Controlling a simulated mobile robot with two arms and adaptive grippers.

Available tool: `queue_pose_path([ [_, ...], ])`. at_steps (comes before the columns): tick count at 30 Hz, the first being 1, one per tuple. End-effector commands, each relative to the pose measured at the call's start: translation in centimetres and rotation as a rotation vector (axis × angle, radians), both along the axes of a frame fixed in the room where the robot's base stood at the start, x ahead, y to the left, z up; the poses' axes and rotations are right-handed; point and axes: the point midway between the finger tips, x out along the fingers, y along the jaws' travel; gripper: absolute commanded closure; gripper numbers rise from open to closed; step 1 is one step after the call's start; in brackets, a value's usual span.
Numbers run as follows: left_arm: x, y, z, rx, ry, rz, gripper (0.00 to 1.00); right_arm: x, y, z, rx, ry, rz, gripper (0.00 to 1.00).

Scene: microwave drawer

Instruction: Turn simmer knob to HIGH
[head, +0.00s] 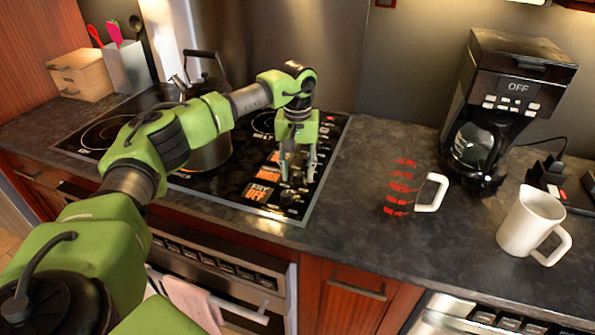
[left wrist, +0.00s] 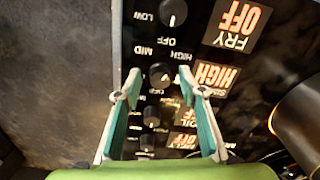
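My left gripper (head: 298,178) hangs over the knob column at the cooktop's right side, fingers pointing down. In the left wrist view my left gripper (left wrist: 160,93) is open, with one finger on each side of the knob column and nothing held. The simmer knob (left wrist: 160,75) shows between and slightly beyond the fingertips, with a gap on both sides. The display beside it (left wrist: 215,77), partly hidden by a finger, reads HIGH. My right gripper is not in view.
The fry knob (left wrist: 173,12) has a display reading FRY OFF (left wrist: 237,22). More knobs (left wrist: 151,116) lie between the fingers. A kettle (head: 208,145) stands left of the gripper. A red-marked measuring cup (head: 402,187), white mug (head: 530,222) and coffee maker (head: 505,95) stand right.

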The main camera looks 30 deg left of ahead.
Motion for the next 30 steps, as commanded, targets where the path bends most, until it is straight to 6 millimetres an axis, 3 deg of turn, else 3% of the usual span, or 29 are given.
queue_pose_path([
  [7, -0.1, 0.0, 0.0, 0.000, 0.002, 0.001, 0.63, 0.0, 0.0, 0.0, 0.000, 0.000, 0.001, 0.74],
  [11, 0.0, 0.0, 1.0, 0.000, 0.001, 0.001, 0.63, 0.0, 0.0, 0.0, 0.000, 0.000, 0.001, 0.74],
  [24, 0.0, 0.0, 9.7, 0.000, -0.001, 0.000, 0.63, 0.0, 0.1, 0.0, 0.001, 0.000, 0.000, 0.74],
  [30, 0.0, 0.0, 11.7, 0.000, 0.000, 0.001, 0.63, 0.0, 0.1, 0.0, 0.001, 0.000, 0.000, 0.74],
])
